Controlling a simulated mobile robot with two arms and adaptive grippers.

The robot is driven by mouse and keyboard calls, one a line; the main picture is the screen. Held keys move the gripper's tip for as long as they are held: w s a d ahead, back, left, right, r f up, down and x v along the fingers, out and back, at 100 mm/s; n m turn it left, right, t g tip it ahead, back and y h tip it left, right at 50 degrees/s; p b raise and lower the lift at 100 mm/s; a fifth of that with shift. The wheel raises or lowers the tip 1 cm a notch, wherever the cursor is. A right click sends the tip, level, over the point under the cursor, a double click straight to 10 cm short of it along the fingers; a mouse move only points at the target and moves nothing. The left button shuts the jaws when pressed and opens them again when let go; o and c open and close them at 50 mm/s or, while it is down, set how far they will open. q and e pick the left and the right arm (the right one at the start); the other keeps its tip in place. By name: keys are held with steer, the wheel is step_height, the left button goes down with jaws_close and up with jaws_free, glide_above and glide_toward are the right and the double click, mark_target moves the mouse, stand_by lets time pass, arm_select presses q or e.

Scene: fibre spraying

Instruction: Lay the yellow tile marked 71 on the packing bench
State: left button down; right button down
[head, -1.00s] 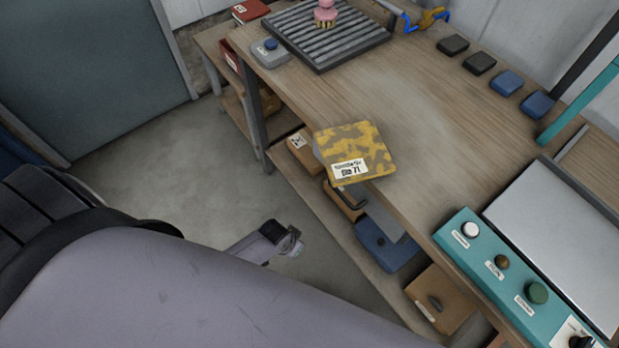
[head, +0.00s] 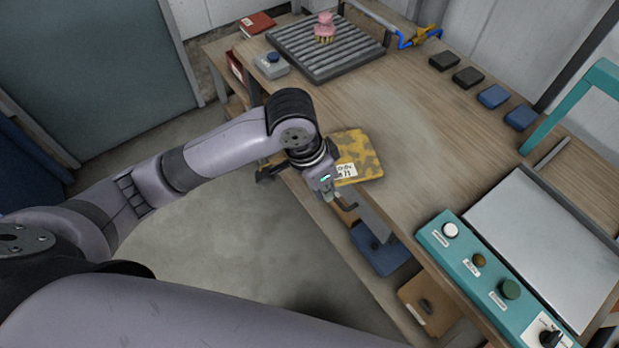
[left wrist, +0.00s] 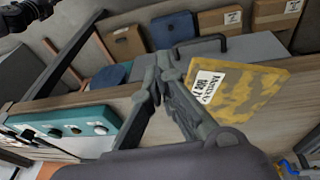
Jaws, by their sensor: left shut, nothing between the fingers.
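The yellow tile (head: 364,152) has darker mottling and a white label reading 71. It lies flat at the packing bench's (head: 430,130) near edge, with its label side reaching past the edge. My left gripper (head: 332,195) is shut and empty, just beside the label side, and my wrist hides part of the tile in the head view. In the left wrist view, the shut fingers (left wrist: 165,72) point past the tile (left wrist: 238,88), which is to their right; I cannot tell whether they touch it. My right gripper is not in view.
Dark and blue pads (head: 493,96) line the back. A teal control panel (head: 490,277) stands at right. Boxes and a blue bin (head: 378,250) sit below. The bench middle is clear.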

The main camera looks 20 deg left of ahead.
arm_select(q)
steer(key=w+a+r+g+y, duration=0.1)
steer(key=a+r+y, duration=0.2)
steer(key=a+r, duration=0.3)
steer(key=w+d+f+p, duration=0.1)
steer(key=w+f, duration=0.2)
steer(key=f, duration=0.8)
steer(key=shift+w+d, duration=0.25)
steer(key=shift+d, duration=0.15)
